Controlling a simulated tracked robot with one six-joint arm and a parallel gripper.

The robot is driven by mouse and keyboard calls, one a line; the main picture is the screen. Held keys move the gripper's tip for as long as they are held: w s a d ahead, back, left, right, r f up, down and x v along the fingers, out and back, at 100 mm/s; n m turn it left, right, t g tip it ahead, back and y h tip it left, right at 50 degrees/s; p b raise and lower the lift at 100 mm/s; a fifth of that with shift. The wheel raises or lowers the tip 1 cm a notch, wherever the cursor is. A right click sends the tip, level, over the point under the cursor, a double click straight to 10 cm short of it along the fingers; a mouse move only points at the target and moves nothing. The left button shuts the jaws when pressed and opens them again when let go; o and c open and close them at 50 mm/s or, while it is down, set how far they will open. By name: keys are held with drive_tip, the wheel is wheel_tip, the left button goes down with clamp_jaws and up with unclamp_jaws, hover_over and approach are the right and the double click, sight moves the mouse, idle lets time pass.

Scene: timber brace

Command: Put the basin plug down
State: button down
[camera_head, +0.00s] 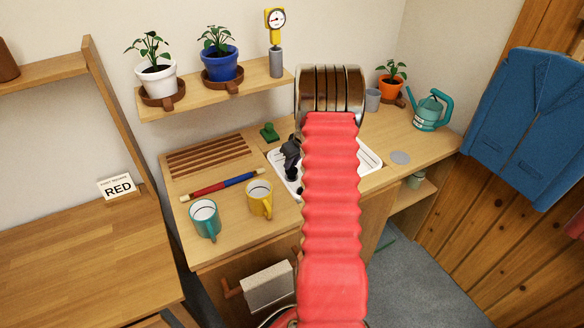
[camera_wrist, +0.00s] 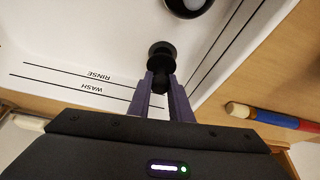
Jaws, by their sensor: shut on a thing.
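The basin plug (camera_wrist: 161,56) is a small black piece with a round knob, held between the fingertips of my gripper (camera_wrist: 164,80) in the wrist view. My gripper is shut on it, over the white basin (camera_wrist: 90,50), whose wall carries lines marked RINSE and WASH. A dark round fitting with a pale centre (camera_wrist: 188,5), perhaps the drain, shows at the top edge, a little beyond the plug. In the head view the basin (camera_head: 370,160) is set in the counter, and my red arm hides much of it. I cannot tell the plug's height above the basin floor.
Left of the basin are a yellow mug (camera_head: 260,199), a teal mug (camera_head: 205,219) and a red-blue rod (camera_head: 222,184). A small green object (camera_head: 269,132) sits behind. A grey disc (camera_head: 400,157) lies on bare counter at right, near a teal watering can (camera_head: 430,110).

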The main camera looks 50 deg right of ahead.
drive_tip(key=shift+f, duration=1.35)
drive_tip(key=shift+f, duration=0.1)
drive_tip(key=c, duration=1.6)
unclamp_jaws()
drive_tip(key=v, duration=1.2)
drive_tip(key=shift+a, duration=0.1)
